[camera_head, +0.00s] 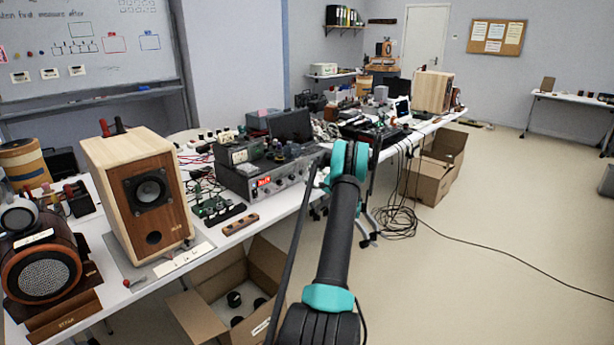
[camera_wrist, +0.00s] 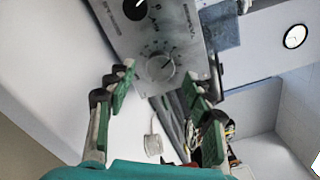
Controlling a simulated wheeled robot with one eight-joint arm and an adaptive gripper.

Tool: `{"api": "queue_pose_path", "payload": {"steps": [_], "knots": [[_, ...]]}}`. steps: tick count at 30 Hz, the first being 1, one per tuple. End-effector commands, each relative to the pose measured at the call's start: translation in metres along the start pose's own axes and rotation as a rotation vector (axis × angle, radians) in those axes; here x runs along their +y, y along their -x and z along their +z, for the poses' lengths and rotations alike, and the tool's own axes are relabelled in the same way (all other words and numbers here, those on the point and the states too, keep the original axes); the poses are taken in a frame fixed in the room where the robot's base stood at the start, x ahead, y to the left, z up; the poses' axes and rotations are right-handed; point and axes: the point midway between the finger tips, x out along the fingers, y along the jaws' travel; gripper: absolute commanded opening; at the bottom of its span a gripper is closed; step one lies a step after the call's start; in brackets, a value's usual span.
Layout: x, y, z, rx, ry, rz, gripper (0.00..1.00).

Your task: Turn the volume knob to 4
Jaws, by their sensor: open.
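In the wrist view, a grey metal panel (camera_wrist: 185,35) carries a round silver knob (camera_wrist: 160,68) with a printed dial of marks around it. A black knob (camera_wrist: 135,8) with a white pointer sits above it, cut by the frame edge. The lettering is too small to read, so I cannot tell which knob is volume. My gripper (camera_wrist: 159,80) is open, with one green-padded finger on each side below the silver knob; no contact shows. In the head view the silver amplifier (camera_head: 290,181) with a red display stands on the bench, and my arm hides the gripper.
The bench (camera_head: 215,238) is crowded with electronics. A wooden speaker (camera_head: 145,195) stands at the left, and a dark round speaker (camera_head: 45,265) is nearer. Cardboard boxes (camera_head: 428,182) and coiled cables (camera_head: 398,222) lie on the floor. Open floor is at the right.

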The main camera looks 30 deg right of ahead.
Motion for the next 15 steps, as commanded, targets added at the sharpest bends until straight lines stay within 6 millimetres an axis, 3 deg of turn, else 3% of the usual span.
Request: {"api": "queue_pose_path", "payload": {"steps": [9, 15], "knots": [[-0.001, 0.065, -0.001, 0.003, 0.0, -0.001, 0.52], [0.0, 0.087, -0.001, 0.002, 0.0, -0.001, 0.52]]}}
